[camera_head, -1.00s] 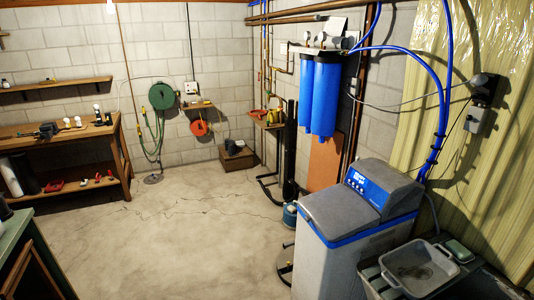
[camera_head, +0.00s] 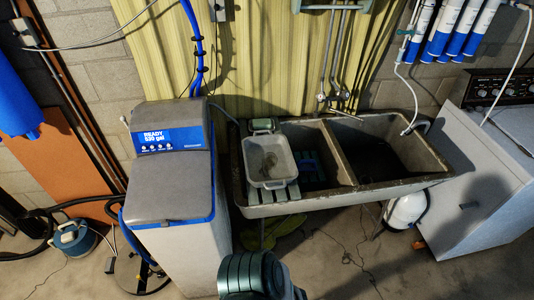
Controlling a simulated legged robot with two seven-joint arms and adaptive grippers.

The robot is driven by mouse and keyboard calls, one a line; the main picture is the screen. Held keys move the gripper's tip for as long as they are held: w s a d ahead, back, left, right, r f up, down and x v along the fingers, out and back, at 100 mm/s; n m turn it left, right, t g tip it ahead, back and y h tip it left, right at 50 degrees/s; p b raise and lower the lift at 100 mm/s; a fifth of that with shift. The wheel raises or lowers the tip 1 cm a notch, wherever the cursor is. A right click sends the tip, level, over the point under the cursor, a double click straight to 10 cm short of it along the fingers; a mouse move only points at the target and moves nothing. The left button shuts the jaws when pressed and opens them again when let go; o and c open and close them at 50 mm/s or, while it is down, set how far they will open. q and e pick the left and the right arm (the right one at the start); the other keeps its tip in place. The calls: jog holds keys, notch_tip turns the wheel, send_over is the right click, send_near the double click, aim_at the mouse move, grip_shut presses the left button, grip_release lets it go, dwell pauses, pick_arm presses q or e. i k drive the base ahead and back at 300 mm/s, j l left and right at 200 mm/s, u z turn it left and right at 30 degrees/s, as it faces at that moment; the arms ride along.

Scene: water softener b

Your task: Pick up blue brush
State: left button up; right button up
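I cannot make out a blue brush for certain. A small dark blue shape (camera_head: 309,166) lies in the left basin of the double sink (camera_head: 300,205), partly in shadow and too unclear to name. A grey plastic tub (camera_head: 252,163) rests over the left part of that basin. A small green item (camera_head: 263,125) sits on the sink's back left corner, behind the tub. Neither of my grippers shows in the view.
A water softener (camera_head: 172,180) with a blue-trimmed grey lid stands left of the sink. A white appliance (camera_head: 480,195) stands at the right. A white tank (camera_head: 406,212) is under the sink. A blue canister (camera_head: 73,240) and hoses lie on the left floor.

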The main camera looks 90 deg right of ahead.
aim_at(312, 168)
jog(key=i+z, duration=0.15)
jog(key=z, duration=2.05)
